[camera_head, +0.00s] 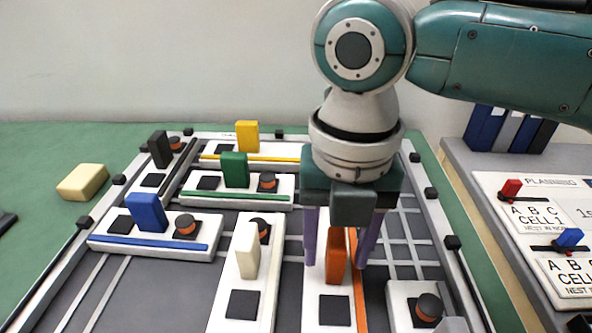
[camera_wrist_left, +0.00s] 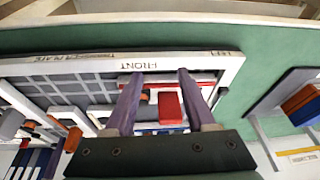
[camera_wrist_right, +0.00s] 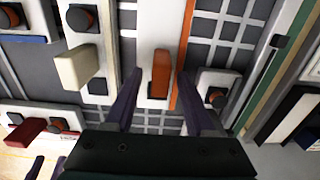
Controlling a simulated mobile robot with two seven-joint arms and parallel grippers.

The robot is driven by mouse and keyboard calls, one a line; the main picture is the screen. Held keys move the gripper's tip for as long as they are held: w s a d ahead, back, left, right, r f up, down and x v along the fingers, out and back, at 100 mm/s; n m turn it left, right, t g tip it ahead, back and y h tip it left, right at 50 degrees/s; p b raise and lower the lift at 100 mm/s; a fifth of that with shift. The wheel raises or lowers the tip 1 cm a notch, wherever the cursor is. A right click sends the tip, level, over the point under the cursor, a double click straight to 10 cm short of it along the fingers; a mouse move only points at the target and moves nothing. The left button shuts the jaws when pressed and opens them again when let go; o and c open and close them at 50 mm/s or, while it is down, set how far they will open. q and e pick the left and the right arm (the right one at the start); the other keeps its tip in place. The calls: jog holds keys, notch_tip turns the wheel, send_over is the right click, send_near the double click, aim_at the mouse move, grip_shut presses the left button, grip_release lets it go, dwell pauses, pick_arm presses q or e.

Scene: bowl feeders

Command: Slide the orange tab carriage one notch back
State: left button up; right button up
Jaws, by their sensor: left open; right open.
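The orange tab (camera_head: 336,255) stands upright on a white carriage (camera_head: 313,292) with an orange stripe and a dark square at its near end. My right gripper (camera_head: 337,265) is open above this carriage, its purple fingers on either side of the tab. In the right wrist view the orange tab (camera_wrist_right: 160,73) shows between the open fingertips, with a gap on both sides. The far end of the carriage is hidden behind the gripper in the head view. My left gripper (camera_wrist_left: 159,73) shows only in its wrist view, open, with a red tab (camera_wrist_left: 170,107) between its fingers.
A carriage with a cream tab (camera_head: 248,249) stands close on the left. Blue (camera_head: 147,211), green (camera_head: 234,170) and yellow (camera_head: 247,136) tab carriages lie farther left and back. A knob block (camera_head: 402,297) is at right. A planning board (camera_head: 553,213) stands right of the frame.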

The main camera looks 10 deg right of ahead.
notch_tip(320, 180, up, 8)
jog(key=shift+r+p, duration=0.1)
jog(key=shift+p, duration=0.35)
jog(key=shift+s, duration=0.1)
